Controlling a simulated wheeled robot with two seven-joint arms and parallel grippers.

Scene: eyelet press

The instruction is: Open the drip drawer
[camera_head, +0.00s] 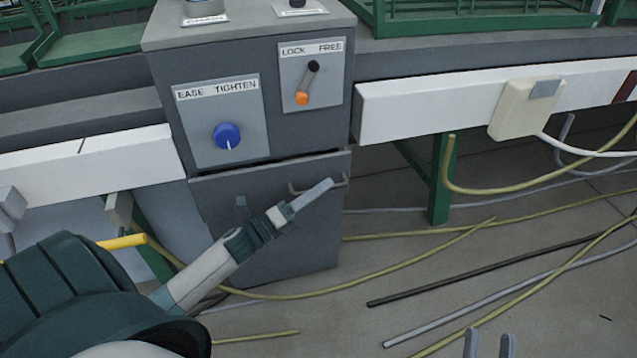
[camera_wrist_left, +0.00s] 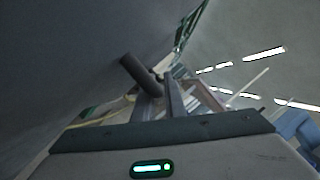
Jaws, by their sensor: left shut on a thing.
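The drip drawer (camera_head: 285,240) is the plain grey front at the bottom of the grey press cabinet in the head view. Its thin bar handle (camera_head: 344,181) is near the top edge. My left gripper (camera_head: 322,188) reaches in from the lower left and is shut on the handle. In the left wrist view the dark handle bar (camera_wrist_left: 138,73) meets the fingertips. My right gripper (camera_head: 489,345) shows only two separated fingertips at the bottom edge, empty.
Above the drawer are a blue EASE/TIGHTEN knob (camera_head: 227,136) and a LOCK/FREE lever (camera_head: 307,84) with an orange tip. A green table leg (camera_head: 440,190) stands right of the cabinet. Several cables (camera_head: 470,222) and rods lie on the floor in front and to the right.

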